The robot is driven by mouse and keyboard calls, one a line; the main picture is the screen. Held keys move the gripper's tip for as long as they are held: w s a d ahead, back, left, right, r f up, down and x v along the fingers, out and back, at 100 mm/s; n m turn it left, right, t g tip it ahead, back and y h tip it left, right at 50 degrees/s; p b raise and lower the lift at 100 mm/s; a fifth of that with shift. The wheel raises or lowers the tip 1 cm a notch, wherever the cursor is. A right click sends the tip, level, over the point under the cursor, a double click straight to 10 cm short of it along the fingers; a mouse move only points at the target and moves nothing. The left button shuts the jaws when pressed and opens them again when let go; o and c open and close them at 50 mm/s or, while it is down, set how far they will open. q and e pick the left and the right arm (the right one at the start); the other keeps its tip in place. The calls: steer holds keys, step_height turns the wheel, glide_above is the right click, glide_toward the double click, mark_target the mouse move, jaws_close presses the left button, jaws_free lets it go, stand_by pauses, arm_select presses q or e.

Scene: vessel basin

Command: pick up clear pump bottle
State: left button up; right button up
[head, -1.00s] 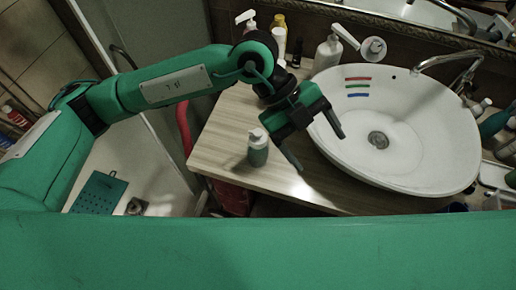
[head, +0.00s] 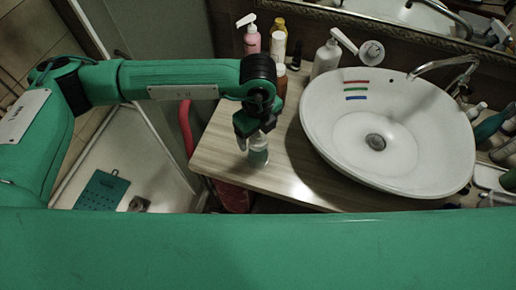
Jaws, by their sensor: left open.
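A small clear pump bottle (head: 259,155) with a greenish look stands upright on the wooden counter (head: 225,159), near its left front edge. My left gripper (head: 255,137) is right above it and overlaps its top in the head view. The fingers are open. The white pump head is mostly hidden by the gripper, so I cannot tell whether the fingers touch the bottle. My right gripper is not in view.
A white basin (head: 330,130) fills the counter's right side. A pink pump bottle (head: 252,42), a yellow bottle (head: 279,24) and a white pump bottle (head: 325,60) stand at the back. A chrome faucet (head: 445,65) rises behind the basin. The front counter is clear.

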mark_target(258, 143)
arm_select(q)
steer(key=shift+f+p, duration=0.45)
step_height(258, 143, down, 4)
steer(key=shift+s+f+p, duration=0.1)
steer(key=shift+p, duration=1)
steer(key=shift+f, duration=0.2)
steer(key=c, duration=1.3)
steer(key=shift+c, duration=0.5)
steer(key=shift+r, duration=0.15)
